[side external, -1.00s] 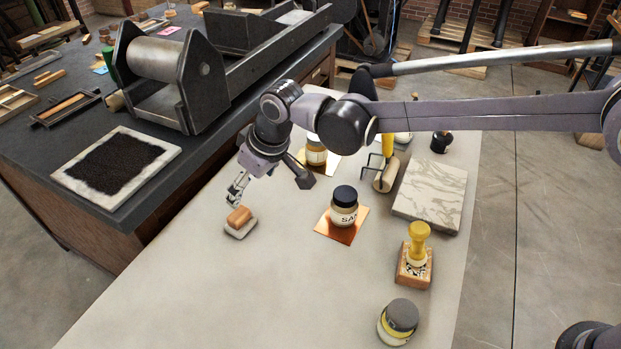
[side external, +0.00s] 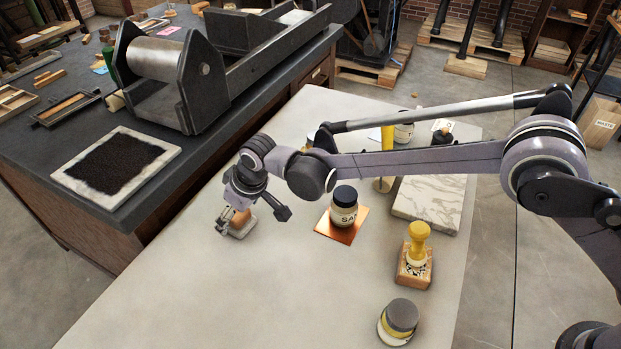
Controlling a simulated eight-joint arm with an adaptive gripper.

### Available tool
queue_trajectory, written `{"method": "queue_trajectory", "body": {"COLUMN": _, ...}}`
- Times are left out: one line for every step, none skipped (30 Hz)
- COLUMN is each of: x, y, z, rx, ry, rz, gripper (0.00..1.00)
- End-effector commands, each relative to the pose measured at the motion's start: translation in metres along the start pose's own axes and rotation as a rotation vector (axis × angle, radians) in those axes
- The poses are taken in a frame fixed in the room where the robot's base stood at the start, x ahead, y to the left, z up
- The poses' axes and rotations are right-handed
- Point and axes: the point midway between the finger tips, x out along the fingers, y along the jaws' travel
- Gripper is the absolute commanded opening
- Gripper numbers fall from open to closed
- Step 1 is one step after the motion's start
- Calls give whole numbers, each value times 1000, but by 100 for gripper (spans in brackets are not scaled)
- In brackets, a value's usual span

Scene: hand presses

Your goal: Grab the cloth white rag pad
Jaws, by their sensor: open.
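The rag pad (side external: 242,232) is a small whitish block with a tan wooden-looking grip on top, lying on the pale table at the left of centre. My gripper (side external: 229,222) is down at the pad, pointing downward, with its open fingers around or beside the tan grip. The arm's wrist hides part of the pad from above. I cannot tell whether the fingers touch it.
A labelled jar (side external: 344,206) stands on a copper plate (side external: 325,232) to the right. A yellow-handled stamp (side external: 416,250), a grey-lidded jar (side external: 398,322) and a marble slab (side external: 430,203) are farther right. A dark workbench (side external: 150,200) edges the left.

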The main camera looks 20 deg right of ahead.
Motion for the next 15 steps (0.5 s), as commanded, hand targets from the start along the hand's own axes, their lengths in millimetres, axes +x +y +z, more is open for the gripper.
{"method": "queue_trajectory", "body": {"x": 6, "y": 0, "z": 0, "rx": 0, "ry": 0, "rz": 0, "gripper": 88}}
{"method": "queue_trajectory", "body": {"x": 8, "y": 0, "z": 0, "rx": 0, "ry": 0, "rz": 0, "gripper": 88}}
{"method": "queue_trajectory", "body": {"x": 11, "y": 0, "z": 0, "rx": 0, "ry": 0, "rz": 0, "gripper": 88}}
{"method": "queue_trajectory", "body": {"x": 12, "y": 0, "z": 0, "rx": 0, "ry": 0, "rz": 0, "gripper": 88}}
{"method": "queue_trajectory", "body": {"x": 14, "y": 0, "z": 0, "rx": 0, "ry": 0, "rz": 0, "gripper": 88}}
{"method": "queue_trajectory", "body": {"x": 15, "y": 0, "z": 0, "rx": 0, "ry": 0, "rz": 0, "gripper": 88}}
{"method": "queue_trajectory", "body": {"x": 15, "y": 0, "z": 0, "rx": 0, "ry": 0, "rz": 0, "gripper": 88}}
{"method": "queue_trajectory", "body": {"x": 15, "y": 0, "z": 0, "rx": 0, "ry": 0, "rz": 0, "gripper": 88}}
{"method": "queue_trajectory", "body": {"x": 15, "y": 0, "z": 0, "rx": 0, "ry": 0, "rz": 0, "gripper": 88}}
{"method": "queue_trajectory", "body": {"x": 15, "y": 0, "z": 0, "rx": 0, "ry": 0, "rz": 0, "gripper": 88}}
{"method": "queue_trajectory", "body": {"x": 15, "y": 0, "z": 0, "rx": 0, "ry": 0, "rz": 0, "gripper": 88}}
{"method": "queue_trajectory", "body": {"x": 15, "y": 0, "z": 0, "rx": 0, "ry": 0, "rz": 0, "gripper": 88}}
{"method": "queue_trajectory", "body": {"x": 15, "y": 0, "z": 0, "rx": 0, "ry": 0, "rz": 0, "gripper": 82}}
{"method": "queue_trajectory", "body": {"x": 15, "y": 0, "z": 0, "rx": 0, "ry": 0, "rz": 0, "gripper": 73}}
{"method": "queue_trajectory", "body": {"x": 15, "y": 0, "z": 0, "rx": 0, "ry": 0, "rz": 0, "gripper": 62}}
